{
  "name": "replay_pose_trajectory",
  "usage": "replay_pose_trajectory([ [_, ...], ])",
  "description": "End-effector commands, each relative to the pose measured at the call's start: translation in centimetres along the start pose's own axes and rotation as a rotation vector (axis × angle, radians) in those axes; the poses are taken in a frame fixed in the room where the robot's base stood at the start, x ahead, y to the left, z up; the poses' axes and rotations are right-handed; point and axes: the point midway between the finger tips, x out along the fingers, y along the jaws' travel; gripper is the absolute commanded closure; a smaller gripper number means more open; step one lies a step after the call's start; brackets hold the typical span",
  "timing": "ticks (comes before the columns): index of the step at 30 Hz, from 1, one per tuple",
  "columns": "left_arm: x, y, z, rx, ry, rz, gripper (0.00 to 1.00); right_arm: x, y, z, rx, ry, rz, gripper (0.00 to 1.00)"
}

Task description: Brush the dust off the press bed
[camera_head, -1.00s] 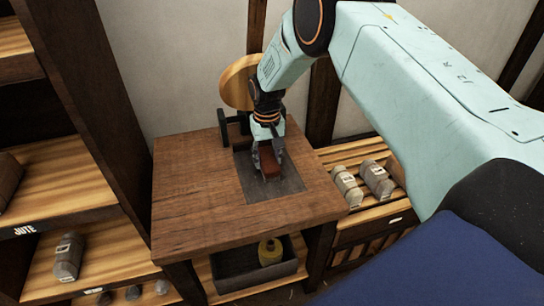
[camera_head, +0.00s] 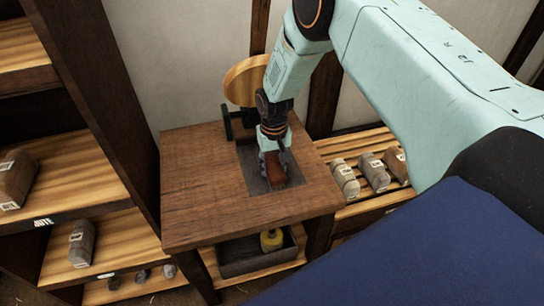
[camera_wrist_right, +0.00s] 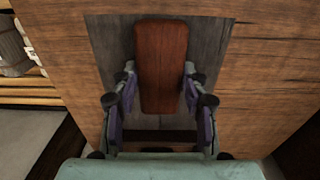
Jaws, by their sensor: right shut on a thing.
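The press bed (camera_head: 256,181) is a dark grey panel set in the top of a brown wooden table. It also shows in the right wrist view (camera_wrist_right: 108,40). My right gripper (camera_head: 273,168) is over the bed, shut on a reddish-brown wooden brush (camera_head: 276,172). In the right wrist view, the fingers (camera_wrist_right: 160,95) close on both sides of the brush (camera_wrist_right: 161,60), which lies along the bed. The brush hides part of the bed, and its underside is hidden. I cannot make out dust on the bed. My left gripper is not in view.
The table (camera_head: 195,205) has bare wood around the bed. A round wooden disc (camera_head: 243,82) stands at its back edge. Shelves with wrapped bundles (camera_head: 82,243) stand left; more bundles (camera_head: 374,171) lie right.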

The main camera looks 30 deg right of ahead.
Motion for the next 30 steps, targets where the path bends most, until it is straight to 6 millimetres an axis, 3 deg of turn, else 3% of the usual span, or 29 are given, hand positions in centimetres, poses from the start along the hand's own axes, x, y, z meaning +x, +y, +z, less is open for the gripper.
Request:
replay_pose_trajectory([
  [1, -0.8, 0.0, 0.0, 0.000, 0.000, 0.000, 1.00, 0.1, 0.1, 1.1, -0.001, -0.019, 0.003, 0.96],
  [12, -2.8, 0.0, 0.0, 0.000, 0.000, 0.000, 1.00, 0.1, 0.1, 3.3, -0.002, -0.018, 0.003, 0.96],
  [25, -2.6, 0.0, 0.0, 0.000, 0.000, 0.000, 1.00, -0.1, -1.7, 3.1, -0.002, -0.012, 0.002, 0.96],
  [30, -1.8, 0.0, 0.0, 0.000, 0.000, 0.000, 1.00, 0.0, -1.7, 2.0, 0.000, -0.007, 0.001, 0.96],
])
